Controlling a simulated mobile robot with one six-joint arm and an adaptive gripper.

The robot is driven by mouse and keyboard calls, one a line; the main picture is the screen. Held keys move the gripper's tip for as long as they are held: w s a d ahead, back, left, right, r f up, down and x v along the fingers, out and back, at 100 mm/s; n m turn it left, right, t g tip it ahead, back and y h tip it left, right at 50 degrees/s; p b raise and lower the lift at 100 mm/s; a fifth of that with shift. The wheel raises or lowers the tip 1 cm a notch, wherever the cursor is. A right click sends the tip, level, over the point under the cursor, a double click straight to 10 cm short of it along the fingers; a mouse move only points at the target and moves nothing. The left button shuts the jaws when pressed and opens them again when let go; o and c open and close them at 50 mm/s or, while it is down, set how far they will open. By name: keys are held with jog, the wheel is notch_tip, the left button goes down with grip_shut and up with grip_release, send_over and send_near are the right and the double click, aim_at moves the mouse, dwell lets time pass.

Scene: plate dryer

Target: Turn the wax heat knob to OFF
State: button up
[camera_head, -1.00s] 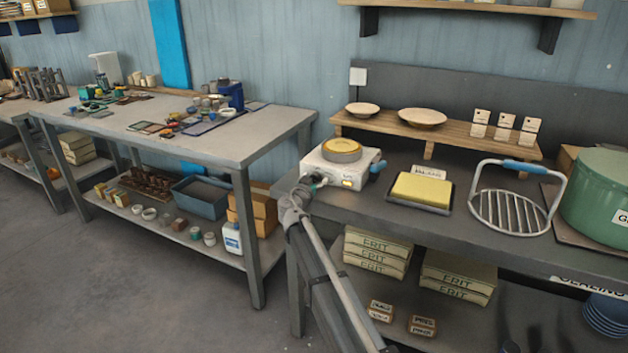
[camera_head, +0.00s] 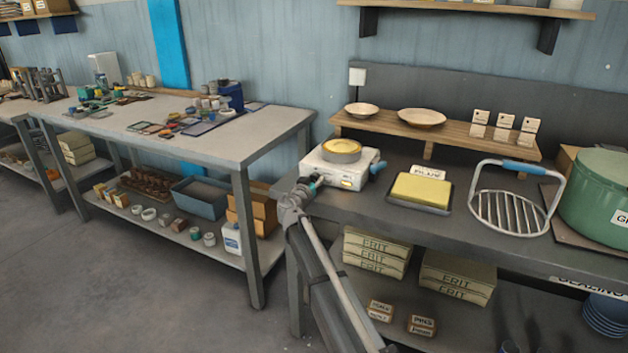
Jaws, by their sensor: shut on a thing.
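The wax heater is a small white box (camera_head: 357,171) with a round yellow-topped wax pan (camera_head: 342,150), at the left end of the dark bench. The heat knob (camera_head: 315,179) is a small teal piece low on the heater's front left. My gripper (camera_head: 309,184) is shut on the knob, its fingers covering most of it. The knob's marks and pointer are too small and hidden to read. A small pale panel (camera_head: 347,184) shows on the heater's front, with no yellow glow. A blue handle (camera_head: 378,167) sticks out at the heater's right.
A yellow sponge in a dark tray (camera_head: 421,192) lies right of the heater. A wire rack with a blue grip (camera_head: 510,198) and a green pot (camera_head: 597,190) stand farther right. A wooden riser (camera_head: 440,138) holds two bowls behind. A gap of floor separates the left table (camera_head: 190,135).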

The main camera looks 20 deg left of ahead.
jog(key=shift+n, duration=0.5)
jog(key=o, duration=1.1)
jog(key=shift+o, duration=0.2)
jog(key=s, duration=0.7)
jog(key=shift+s, duration=0.25)
